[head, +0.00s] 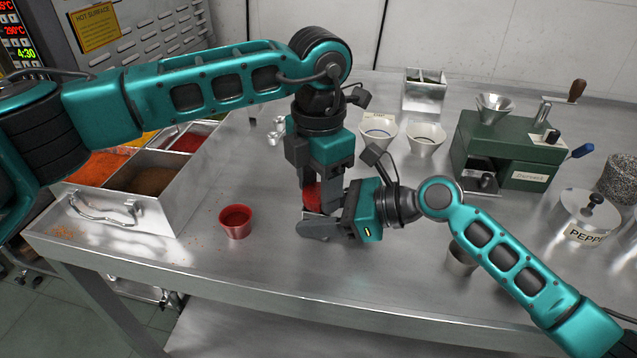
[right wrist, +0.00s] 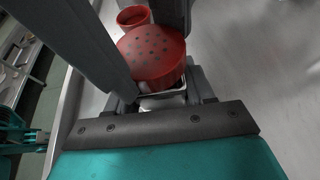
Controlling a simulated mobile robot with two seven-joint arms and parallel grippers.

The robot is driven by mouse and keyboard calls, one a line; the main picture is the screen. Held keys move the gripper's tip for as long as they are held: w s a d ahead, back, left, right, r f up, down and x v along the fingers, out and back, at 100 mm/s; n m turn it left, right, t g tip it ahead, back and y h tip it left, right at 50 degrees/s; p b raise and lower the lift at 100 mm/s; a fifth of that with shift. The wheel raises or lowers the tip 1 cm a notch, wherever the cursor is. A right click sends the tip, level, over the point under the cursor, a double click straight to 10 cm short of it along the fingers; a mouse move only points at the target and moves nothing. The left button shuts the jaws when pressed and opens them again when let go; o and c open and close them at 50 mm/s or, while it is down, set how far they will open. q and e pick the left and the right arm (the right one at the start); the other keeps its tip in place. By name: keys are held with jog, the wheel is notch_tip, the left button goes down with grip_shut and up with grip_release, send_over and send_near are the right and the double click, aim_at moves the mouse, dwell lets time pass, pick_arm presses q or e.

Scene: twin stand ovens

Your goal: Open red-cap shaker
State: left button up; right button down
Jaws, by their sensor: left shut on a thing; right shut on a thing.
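The red-cap shaker stands between my two grippers near the middle of the steel table. Its red cap (head: 312,196) is partly hidden by fingers in the head view. In the right wrist view the perforated red cap (right wrist: 152,52) sits above a pale metallic body (right wrist: 163,100). My left gripper (head: 313,190) comes down from above and is shut on the cap. My right gripper (head: 318,222) comes in from the right, lower down, and is shut on the shaker body, which is mostly hidden. I cannot tell whether the cap has turned.
A small red cup (head: 235,222) stands left of the shaker. A metal spice bin (head: 170,205) is at the left. Two bowls (head: 427,138), a green grinder (head: 505,150) and a pepper canister (head: 583,218) stand behind and right. The front table area is clear.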

aim_at(319, 193)
pick_arm(q)
jog(key=shift+r, duration=0.1)
dwell(0.6)
jog(key=shift+r, duration=1)
jog(key=shift+r, duration=2.05)
pick_arm(e)
jog(key=shift+c, duration=1.6)
grip_release()
